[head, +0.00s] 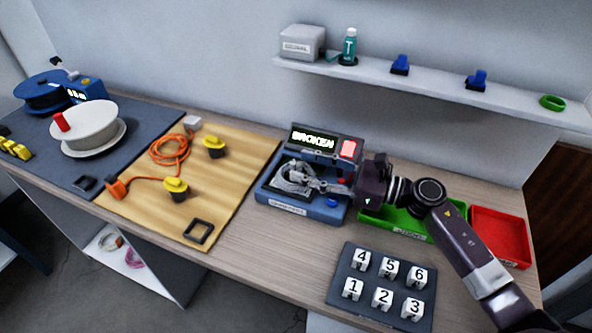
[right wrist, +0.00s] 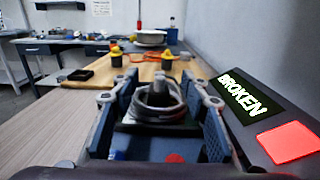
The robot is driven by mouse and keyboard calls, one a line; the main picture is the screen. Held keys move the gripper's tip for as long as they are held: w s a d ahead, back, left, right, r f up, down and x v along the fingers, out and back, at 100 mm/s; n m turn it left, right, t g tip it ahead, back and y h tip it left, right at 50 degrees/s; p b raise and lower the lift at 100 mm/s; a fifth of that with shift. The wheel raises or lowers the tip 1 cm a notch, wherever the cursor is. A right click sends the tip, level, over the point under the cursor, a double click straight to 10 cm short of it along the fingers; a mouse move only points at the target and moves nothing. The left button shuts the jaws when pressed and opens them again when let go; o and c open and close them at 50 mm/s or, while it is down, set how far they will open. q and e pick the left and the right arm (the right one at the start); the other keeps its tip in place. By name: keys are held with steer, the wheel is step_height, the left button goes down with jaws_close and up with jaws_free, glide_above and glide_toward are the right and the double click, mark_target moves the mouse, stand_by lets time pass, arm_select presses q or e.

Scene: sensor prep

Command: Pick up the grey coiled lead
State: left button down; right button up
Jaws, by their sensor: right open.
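The grey coiled lead (head: 291,178) sits on top of the blue tester (head: 325,214), in front of its screen, which reads BROKEN. In the right wrist view the coil (right wrist: 152,104) lies between my two fingers, with a grey upright part rising through or behind it. My right gripper (head: 308,181) is open and reaches in from the right, its fingers on either side of the coil. I cannot tell whether a finger touches it. The fingers hide part of the coil in the head view. My left gripper is not in view.
A red lit square (head: 348,149) is beside the screen. A green tray (head: 400,226) and a red tray (head: 497,232) lie to the right. A block of numbered cubes (head: 366,302) stands in front. A wooden board (head: 225,190) with an orange cable (head: 168,157) is left.

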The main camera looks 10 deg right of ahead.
steer(key=shift+w+a, duration=0.35)
steer(key=shift+a, duration=0.25)
jaws_close()
steer(key=shift+r, duration=0.15)
